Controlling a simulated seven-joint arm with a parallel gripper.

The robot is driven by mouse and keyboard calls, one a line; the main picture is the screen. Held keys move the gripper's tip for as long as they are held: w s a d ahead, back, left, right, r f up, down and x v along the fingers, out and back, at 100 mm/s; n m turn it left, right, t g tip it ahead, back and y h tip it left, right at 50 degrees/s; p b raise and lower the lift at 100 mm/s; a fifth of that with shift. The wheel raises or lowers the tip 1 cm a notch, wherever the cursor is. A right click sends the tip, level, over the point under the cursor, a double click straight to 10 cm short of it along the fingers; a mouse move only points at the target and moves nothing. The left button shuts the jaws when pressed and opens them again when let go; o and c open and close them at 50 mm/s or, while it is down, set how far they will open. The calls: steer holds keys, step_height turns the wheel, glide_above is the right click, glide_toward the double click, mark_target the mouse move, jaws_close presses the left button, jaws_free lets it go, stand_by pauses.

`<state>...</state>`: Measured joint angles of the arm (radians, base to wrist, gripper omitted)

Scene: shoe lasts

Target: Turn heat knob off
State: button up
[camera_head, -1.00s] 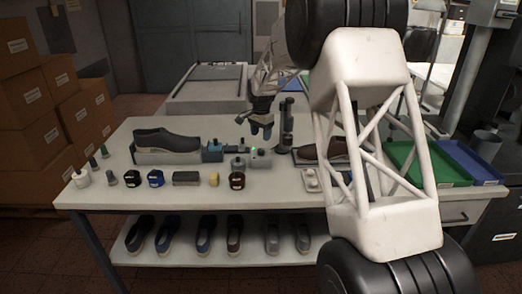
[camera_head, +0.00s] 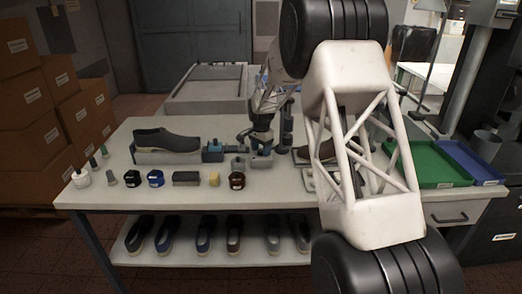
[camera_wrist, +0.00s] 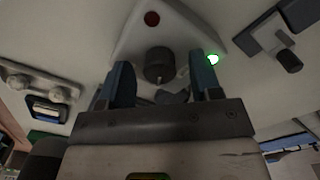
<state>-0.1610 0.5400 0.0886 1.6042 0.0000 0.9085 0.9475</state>
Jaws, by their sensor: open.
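A light control box (camera_wrist: 185,30) fills the top middle of the wrist view. It carries a dark round knob (camera_wrist: 158,62), a red button (camera_wrist: 152,19) and a lit green lamp (camera_wrist: 212,58). My gripper (camera_wrist: 160,72) is open, with one blue finger to each side of the knob in that view. I cannot tell whether either finger touches it. In the head view my gripper (camera_head: 263,144) points down just over the control box (camera_head: 261,163) and hides its top, so the knob and lamp do not show there.
A grey shoe (camera_head: 166,139) on a stand is at the left of the white table (camera_head: 120,193). Small jars and a brown shoe (camera_head: 318,149) are close to the box. Green (camera_head: 437,166) and blue (camera_head: 473,163) trays lie at right. A grey fitting (camera_wrist: 265,40) is right of the box.

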steer(key=shift+f, duration=0.15)
steer(key=c, duration=0.9)
steer(key=shift+c, duration=0.2)
steer(key=shift+n, duration=0.5)
steer(key=n, duration=1.1)
steer(key=o, duration=0.9)
